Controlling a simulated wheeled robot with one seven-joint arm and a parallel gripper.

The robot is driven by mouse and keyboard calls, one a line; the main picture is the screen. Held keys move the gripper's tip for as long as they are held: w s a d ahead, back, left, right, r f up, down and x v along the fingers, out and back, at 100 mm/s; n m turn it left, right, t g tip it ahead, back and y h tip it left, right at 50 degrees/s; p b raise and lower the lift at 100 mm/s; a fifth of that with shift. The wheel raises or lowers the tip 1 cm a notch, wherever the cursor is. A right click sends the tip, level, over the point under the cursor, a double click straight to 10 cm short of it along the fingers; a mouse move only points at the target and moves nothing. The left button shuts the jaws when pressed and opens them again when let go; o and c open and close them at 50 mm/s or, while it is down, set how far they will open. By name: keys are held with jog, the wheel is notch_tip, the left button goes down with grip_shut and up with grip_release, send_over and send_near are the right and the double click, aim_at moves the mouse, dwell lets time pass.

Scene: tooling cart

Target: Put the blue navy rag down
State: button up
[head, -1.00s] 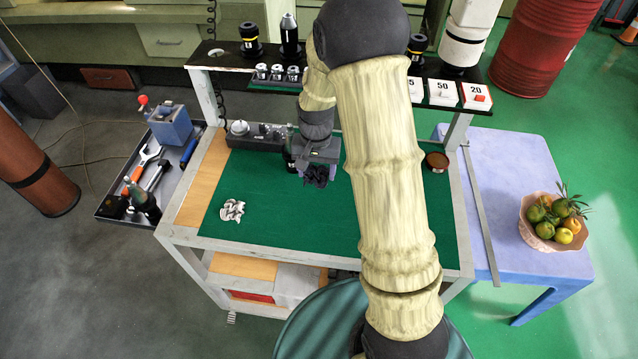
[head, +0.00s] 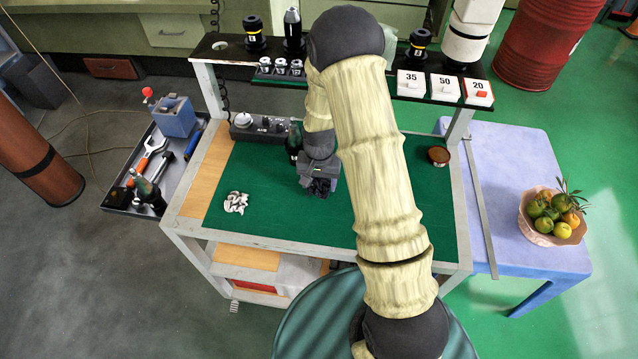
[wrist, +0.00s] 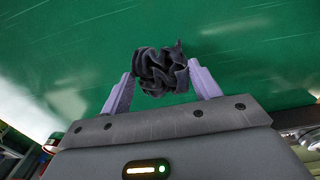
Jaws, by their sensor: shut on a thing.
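The navy rag (wrist: 161,72) is a dark crumpled bundle between the two lilac fingers of my gripper (wrist: 161,84) in the wrist view. The fingers are shut on it from both sides. In the head view the rag (head: 319,188) shows as a dark lump below my gripper (head: 318,180), over the middle of the green mat (head: 275,215) on the cart. I cannot tell whether the rag touches the mat. My forearm hides part of the mat to the right.
A small round tin (head: 439,156) sits at the right. The mat's front middle is clear.

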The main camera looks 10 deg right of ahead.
aim_at(319, 183)
jog(key=shift+f, duration=0.8)
jog(key=shift+f, duration=0.15)
jog(key=o, duration=1)
jog(key=shift+d, duration=0.1)
notch_tip(319, 183, up, 12)
jog(key=b, duration=0.2)
jog(key=shift+w+b, duration=0.1)
jog(key=shift+b, duration=0.25)
jog(key=shift+r, duration=0.2)
